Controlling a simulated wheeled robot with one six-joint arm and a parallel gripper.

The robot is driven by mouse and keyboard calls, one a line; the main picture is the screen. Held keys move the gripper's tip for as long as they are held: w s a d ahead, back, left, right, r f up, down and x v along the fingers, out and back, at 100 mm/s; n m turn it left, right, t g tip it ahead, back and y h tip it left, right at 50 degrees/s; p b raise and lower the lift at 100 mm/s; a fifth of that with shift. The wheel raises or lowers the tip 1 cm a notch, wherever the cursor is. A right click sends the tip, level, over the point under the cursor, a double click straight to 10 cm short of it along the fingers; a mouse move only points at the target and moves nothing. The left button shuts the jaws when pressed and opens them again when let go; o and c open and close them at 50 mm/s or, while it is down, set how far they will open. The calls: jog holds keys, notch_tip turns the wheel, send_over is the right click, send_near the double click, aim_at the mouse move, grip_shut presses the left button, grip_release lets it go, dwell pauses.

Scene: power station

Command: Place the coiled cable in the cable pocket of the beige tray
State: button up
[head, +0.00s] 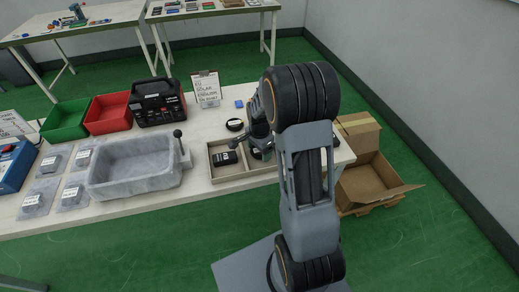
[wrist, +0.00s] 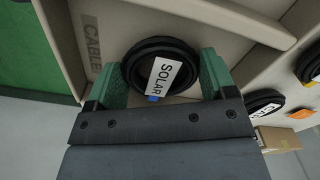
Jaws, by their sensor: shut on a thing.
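The coiled cable (wrist: 150,50) is a black ring with a white tag reading SOLAR. My gripper (wrist: 164,76) is shut on it, one green finger at each side. In the head view my gripper (head: 260,150) is low over the right part of the beige tray (head: 212,174), and my arm hides much of that side. A black labelled item (head: 225,158) lies in the tray's left compartment.
Another black coil (head: 235,125) and a blue block (head: 239,104) lie behind the tray. A grey stone-like basin (head: 130,190) stands close to its left. A black case (head: 157,103) and red bin (head: 106,114) stand farther back. An open cardboard box (head: 368,184) is at right.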

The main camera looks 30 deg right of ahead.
jog(key=shift+f, duration=0.1)
jog(key=o, duration=0.5)
jog(key=shift+f, duration=0.1)
jog(key=shift+c, duration=0.2)
jog(key=o, duration=0.4)
notch_tip(320, 180, up, 12)
jog(key=s+a+r+n+t, duration=0.1)
jog(key=s+a+n, duration=0.2)
jog(key=s+n, duration=0.2)
jog(key=s+a+r+n+t, duration=0.1)
jog(key=s+a+r+n, duration=0.1)
jog(key=s+n, duration=0.3)
jog(key=s+a+r+n+t, duration=0.1)
jog(key=s+a+r+n, duration=0.1)
jog(key=s+a+n, duration=0.2)
jog(key=shift+s+a+r+n+p, duration=0.15)
jog(key=shift+s+n, duration=0.15)
jog(key=shift+s, duration=0.15)
jog(key=shift+s+r+n+p, duration=0.15)
jog(key=shift+s+n, duration=0.15)
jog(key=shift+s, duration=0.15)
jog(key=shift+f, duration=0.1)
